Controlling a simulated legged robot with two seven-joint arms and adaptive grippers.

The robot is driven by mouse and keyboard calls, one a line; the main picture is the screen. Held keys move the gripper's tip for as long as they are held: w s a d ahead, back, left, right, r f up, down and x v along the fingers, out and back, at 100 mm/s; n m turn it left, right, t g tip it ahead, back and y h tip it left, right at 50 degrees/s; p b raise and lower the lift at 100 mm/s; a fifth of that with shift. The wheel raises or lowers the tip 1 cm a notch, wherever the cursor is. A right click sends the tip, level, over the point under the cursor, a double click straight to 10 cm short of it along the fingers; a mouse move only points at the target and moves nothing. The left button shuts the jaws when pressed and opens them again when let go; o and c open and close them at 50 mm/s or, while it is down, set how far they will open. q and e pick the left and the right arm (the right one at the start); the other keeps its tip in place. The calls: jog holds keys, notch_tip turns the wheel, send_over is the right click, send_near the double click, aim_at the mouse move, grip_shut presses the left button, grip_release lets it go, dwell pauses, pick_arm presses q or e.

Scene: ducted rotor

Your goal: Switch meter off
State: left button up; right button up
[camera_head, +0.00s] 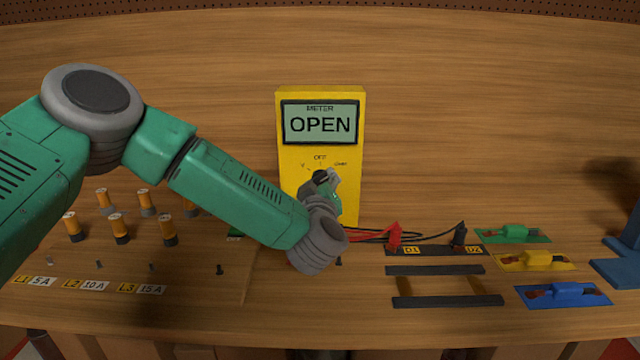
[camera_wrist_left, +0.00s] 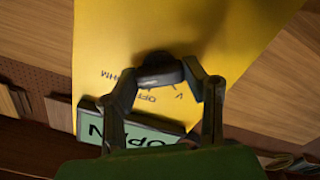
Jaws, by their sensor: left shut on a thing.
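The yellow meter (camera_head: 291,180) stands upright at the back of the bench, and its screen (camera_head: 320,124) reads "METER" and "OPEN". Below the screen are the marks V, OFF and OHM around a black dial knob (camera_head: 320,177). The pointer's direction is hidden. My left gripper (camera_head: 328,182) is at the meter's front, shut on the knob. In the left wrist view the meter face (camera_wrist_left: 110,35) looks upside down, and the dark knob (camera_wrist_left: 160,70) sits between the fingers of my left gripper (camera_wrist_left: 168,85). My right gripper is not in view.
Red (camera_head: 395,236) and black (camera_head: 459,236) probes stand on a dark strip right of the meter. Green (camera_head: 513,236), yellow and blue (camera_head: 563,295) plates lie farther right. Several orange fuses (camera_head: 119,228) stand at left, beneath my arm.

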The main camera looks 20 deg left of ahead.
pick_arm(q)
jog(key=shift+s+f, duration=0.1)
jog(key=shift+f, duration=0.3)
